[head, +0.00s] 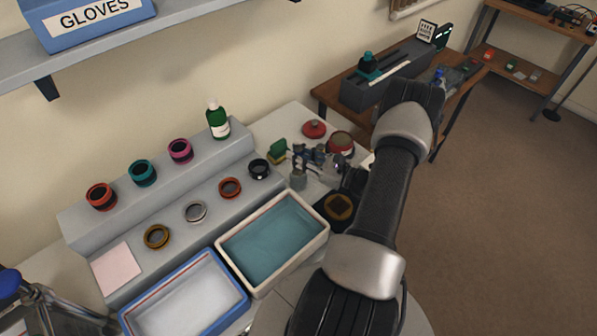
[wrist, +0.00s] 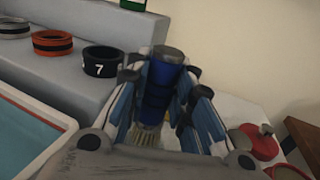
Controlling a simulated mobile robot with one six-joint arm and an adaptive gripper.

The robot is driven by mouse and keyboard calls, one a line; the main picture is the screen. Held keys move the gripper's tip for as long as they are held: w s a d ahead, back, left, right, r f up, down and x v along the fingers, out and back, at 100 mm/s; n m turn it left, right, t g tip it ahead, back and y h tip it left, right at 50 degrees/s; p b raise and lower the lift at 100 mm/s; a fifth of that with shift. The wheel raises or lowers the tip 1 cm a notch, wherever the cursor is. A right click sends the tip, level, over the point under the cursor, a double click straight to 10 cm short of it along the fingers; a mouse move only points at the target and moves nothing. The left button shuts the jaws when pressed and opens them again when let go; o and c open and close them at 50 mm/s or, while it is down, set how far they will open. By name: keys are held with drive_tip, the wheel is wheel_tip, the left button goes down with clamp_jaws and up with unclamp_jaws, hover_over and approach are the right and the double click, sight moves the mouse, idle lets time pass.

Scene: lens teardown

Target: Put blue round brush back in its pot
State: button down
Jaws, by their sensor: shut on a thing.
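My gripper (head: 318,160) is over the work table, to the right of the grey stepped stand. In the wrist view its fingers close on the blue round brush (wrist: 160,80) from both sides. The brush has a blue body, a grey end at the top and pale bristles (wrist: 147,135) at the bottom, partly hidden by the fingers. In the head view the brush is too small and covered to make out well. A small grey cup-like thing (head: 298,181) shows just below the gripper; I cannot tell whether it is the pot.
A cream-rimmed tray of teal liquid (head: 225,247) and a blue-rimmed tray (head: 130,324) lie in front of the stand (head: 75,228), which holds several lens rings. A red jar (head: 341,150), red lid (head: 314,129) and green block (head: 278,148) crowd the gripper.

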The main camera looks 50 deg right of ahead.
drive_tip(key=shift+f+b, duration=0.75)
drive_tip(key=shift+f, duration=2.15)
drive_tip(key=shift+f, duration=0.1)
drive_tip(key=shift+f, duration=0.15)
drive_tip(key=c, duration=1.4)
unclamp_jaws()
drive_tip(key=shift+r, duration=0.25)
drive_tip(key=shift+s+d, duration=0.1)
drive_tip(key=shift+s, duration=0.2)
drive_tip(key=s, duration=0.3)
drive_tip(key=s+d+p, duration=0.1)
drive_tip(key=s, duration=0.3)
drive_tip(key=s+d, duration=0.1)
drive_tip(key=s, duration=0.3)
drive_tip(key=shift+s+d, duration=0.1)
